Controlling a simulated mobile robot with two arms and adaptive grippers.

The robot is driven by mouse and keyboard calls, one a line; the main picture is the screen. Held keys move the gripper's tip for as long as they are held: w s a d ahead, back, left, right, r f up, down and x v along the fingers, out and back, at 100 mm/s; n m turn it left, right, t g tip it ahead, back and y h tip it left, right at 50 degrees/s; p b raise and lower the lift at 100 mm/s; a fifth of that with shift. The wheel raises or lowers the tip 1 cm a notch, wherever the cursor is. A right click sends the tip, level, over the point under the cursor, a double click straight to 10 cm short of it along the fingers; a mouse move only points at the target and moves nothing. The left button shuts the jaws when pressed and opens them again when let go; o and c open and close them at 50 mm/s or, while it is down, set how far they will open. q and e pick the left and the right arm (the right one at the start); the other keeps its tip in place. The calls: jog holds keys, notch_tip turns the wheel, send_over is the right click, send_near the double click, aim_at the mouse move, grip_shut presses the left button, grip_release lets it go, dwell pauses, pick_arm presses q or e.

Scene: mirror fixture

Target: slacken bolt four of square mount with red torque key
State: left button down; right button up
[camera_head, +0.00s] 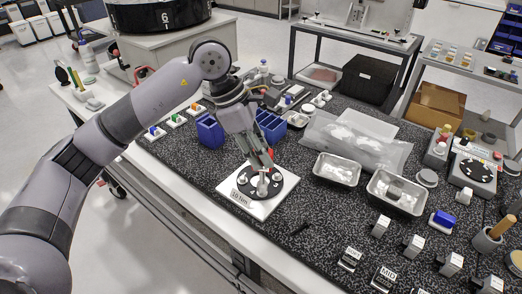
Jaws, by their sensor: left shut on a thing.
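A black round disc with several pale bolts sits on a white square plate (232,198), the square mount, at the middle of the speckled bench. My left gripper (262,162) reaches down over the disc and is shut on the red torque key (270,153). Only a small red part of the key shows beside the fingers. A pale upright piece stands below the fingertips near the disc's middle. I cannot tell whether the key's tip touches a bolt, or which bolt is number four. My right gripper is out of view.
Blue bins (210,132) stand behind the mount. Metal trays (337,169) and a clear bag (355,140) lie to its right. Another black disc fixture (473,171) is at the far right. Labelled blocks (351,257) stand at front right. The bench directly right of the mount is mostly clear.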

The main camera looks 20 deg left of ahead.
pick_arm(q)
jog(key=shift+f+b, duration=0.8)
jog(key=shift+f+n, duration=0.1)
jog(key=shift+n, duration=0.2)
dwell(0.4)
